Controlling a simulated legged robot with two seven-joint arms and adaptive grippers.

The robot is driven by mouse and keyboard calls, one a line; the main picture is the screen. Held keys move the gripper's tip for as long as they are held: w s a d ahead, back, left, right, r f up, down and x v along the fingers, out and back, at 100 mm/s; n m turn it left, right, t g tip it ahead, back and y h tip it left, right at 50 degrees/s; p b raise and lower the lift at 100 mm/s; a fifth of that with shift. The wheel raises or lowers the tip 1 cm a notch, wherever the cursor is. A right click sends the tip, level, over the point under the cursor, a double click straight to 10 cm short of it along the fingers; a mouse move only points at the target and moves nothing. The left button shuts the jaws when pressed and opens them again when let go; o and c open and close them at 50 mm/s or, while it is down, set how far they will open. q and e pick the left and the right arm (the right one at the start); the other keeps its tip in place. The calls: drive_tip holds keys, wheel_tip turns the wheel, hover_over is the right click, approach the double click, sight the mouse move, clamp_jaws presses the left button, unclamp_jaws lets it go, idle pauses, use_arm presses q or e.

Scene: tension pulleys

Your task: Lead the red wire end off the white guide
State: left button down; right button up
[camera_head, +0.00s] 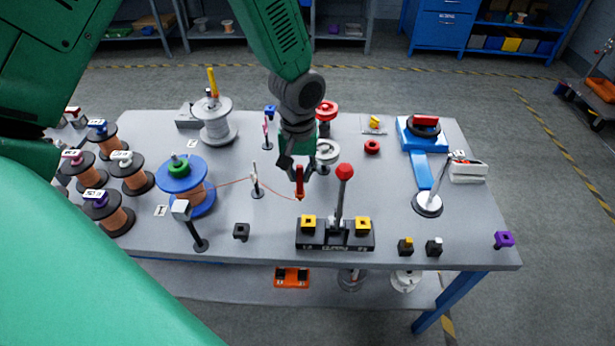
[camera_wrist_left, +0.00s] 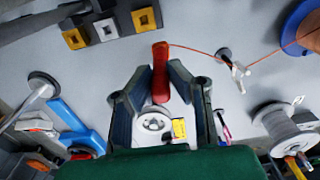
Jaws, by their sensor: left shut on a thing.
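My left gripper (camera_head: 299,176) is shut on the red wire end (camera_head: 299,188) above the middle of the table. In the left wrist view, the red wire end (camera_wrist_left: 160,72) stands between the fingers (camera_wrist_left: 160,85). A thin red wire runs from it to the white guide (camera_head: 254,178), a thin post on a dark round base, and on to the blue-flanged copper spool (camera_head: 172,185). The wire still meets the white guide (camera_wrist_left: 238,72) in the left wrist view; how it sits there is too small to tell. My right gripper is not in view.
A black fixture (camera_head: 335,243) with yellow blocks and a red-knobbed lever stands in front of the gripper. A grey-white spool (camera_head: 215,128) stands at the back. Bare table lies between guide and fixture.

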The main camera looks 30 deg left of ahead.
use_arm(q)
drive_tip(key=w+a+r+p, duration=0.2)
drive_tip(key=a, duration=0.3)
drive_tip(key=w+a+r+p, duration=0.2)
drive_tip(key=a+p, duration=0.1)
drive_tip(key=a, duration=0.2)
drive_tip(key=shift+a, duration=0.25)
drive_tip(key=shift+s+a+p, duration=0.45)
drive_tip(key=shift+a+p, duration=0.05)
drive_tip(key=shift+a, duration=0.25)
drive_tip(key=shift+s+a+p, duration=0.45)
drive_tip(key=shift+a, duration=0.3)
drive_tip(key=shift+s+a, duration=0.1)
